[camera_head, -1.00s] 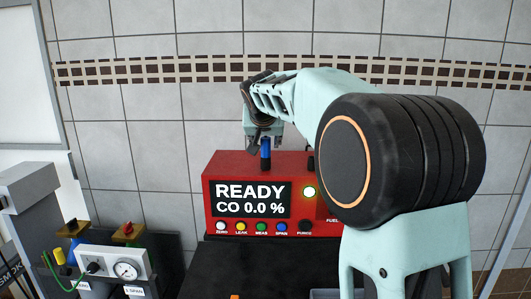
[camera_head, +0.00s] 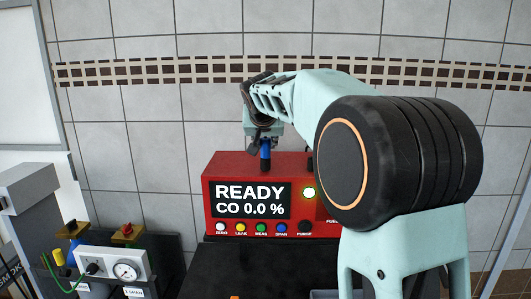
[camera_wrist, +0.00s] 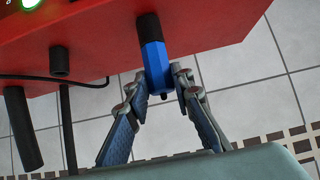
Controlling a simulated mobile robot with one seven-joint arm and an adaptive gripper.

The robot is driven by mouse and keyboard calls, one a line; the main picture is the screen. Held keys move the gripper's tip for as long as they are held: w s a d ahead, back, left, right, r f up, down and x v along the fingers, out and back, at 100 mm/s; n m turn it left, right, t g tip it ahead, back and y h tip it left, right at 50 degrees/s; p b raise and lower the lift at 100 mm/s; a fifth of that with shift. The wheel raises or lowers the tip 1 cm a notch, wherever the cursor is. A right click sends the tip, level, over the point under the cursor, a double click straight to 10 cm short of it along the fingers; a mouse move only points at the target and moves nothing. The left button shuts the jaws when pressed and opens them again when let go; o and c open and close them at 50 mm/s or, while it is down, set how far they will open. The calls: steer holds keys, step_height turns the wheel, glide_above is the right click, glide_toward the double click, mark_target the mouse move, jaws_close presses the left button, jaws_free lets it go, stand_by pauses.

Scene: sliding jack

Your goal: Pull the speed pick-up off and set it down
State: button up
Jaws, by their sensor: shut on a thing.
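The speed pick-up appears to be the blue piece with a black end (camera_wrist: 154,62), upright at the top of the red analyser (camera_head: 226,164). In the head view the blue piece (camera_head: 265,154) stands at the analyser's upper edge, its black end against the red case. My gripper (camera_wrist: 159,84) has its two fingertips closed on either side of the blue piece. In the head view my gripper (camera_head: 264,140) is small and partly covered by its own wrist. Whether the black end is still seated in the case cannot be made out.
Beside the pick-up, black stubs (camera_wrist: 59,62) and a black cable (camera_wrist: 68,128) come off the red case. The analyser front has a lit screen (camera_head: 248,199) and coloured buttons. A gauge block (camera_head: 126,270) stands at lower left. A tiled wall is behind.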

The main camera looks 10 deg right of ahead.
steer(key=shift+r+p, duration=0.5)
steer(key=shift+r, duration=0.2)
jaws_close()
stand_by(0.4)
steer(key=shift+r+p, duration=1.75)
steer(key=shift+r, duration=0.55)
steer(key=shift+f, duration=0.1)
